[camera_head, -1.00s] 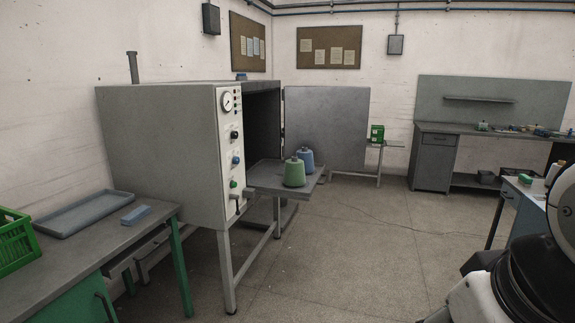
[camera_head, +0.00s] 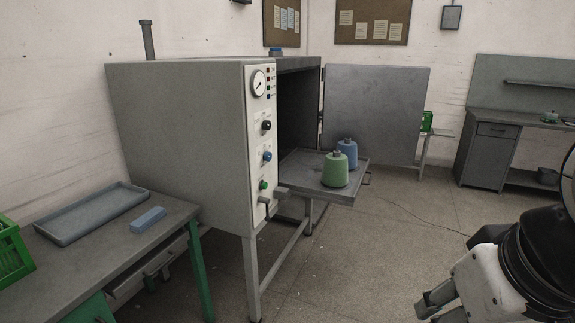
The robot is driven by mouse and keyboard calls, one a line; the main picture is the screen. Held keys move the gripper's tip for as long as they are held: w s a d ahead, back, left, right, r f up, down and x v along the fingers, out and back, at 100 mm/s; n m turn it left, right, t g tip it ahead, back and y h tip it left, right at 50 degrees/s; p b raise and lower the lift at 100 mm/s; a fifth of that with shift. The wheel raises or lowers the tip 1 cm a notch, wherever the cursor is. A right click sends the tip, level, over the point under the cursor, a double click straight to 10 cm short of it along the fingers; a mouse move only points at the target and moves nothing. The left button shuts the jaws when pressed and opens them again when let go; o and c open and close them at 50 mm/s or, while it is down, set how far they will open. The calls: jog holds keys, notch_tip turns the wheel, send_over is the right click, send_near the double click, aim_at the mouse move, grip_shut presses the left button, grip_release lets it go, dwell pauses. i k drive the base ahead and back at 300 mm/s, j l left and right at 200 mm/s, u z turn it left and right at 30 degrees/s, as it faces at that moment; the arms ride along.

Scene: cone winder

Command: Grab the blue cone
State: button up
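The blue cone (camera_head: 350,150) stands upright on the grey pull-out tray (camera_head: 308,170) of the open oven. A green cone (camera_head: 335,173) stands in front of it and hides its lower left part. My gripper (camera_head: 440,303) shows at the bottom right, partly cut off by the lower edge. It is well to the right of and nearer than the tray, apart from both cones. I cannot make out whether its fingers are open or shut.
The oven (camera_head: 185,130) has its door (camera_head: 375,115) swung open behind the tray. A table (camera_head: 115,262) at the left holds a blue-grey tray (camera_head: 95,213), a blue block (camera_head: 147,220) and a green crate (camera_head: 10,258). The floor (camera_head: 390,230) right of the oven tray is clear.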

aim_at(347, 147)
jog(key=i+j, duration=0.15)
jog(key=i, duration=1.95)
jog(key=i+z, duration=0.3)
jog(key=i, duration=0.3)
jog(key=i+j+z, duration=0.1)
jog(key=i+z, duration=0.15)
jog(key=i, duration=0.35)
jog(key=i+j+z, duration=0.3)
jog(key=i, duration=0.3)
jog(key=l, duration=0.1)
